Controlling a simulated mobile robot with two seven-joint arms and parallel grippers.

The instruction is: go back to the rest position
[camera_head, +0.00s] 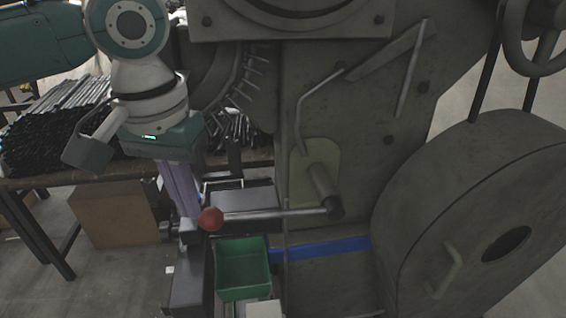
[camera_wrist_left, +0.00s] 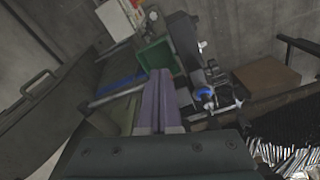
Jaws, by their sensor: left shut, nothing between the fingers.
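My left gripper (camera_head: 186,212) comes down from the upper left in the head view, with two purple fingers pressed together and nothing between them. Its tips are just left of the red ball (camera_head: 210,218) on the press lever (camera_head: 275,213); I cannot tell whether they touch. In the left wrist view the shut fingers (camera_wrist_left: 160,78) point toward the green bin (camera_wrist_left: 157,56). My right gripper is in neither view.
The large grey-green rivet press (camera_head: 340,110) fills the middle and right, with a big wheel guard (camera_head: 450,200). A green bin (camera_head: 242,268) sits below the lever. A table (camera_head: 130,168) with piled dark rods (camera_head: 50,135) stands at the left, a brown box (camera_head: 110,215) beneath.

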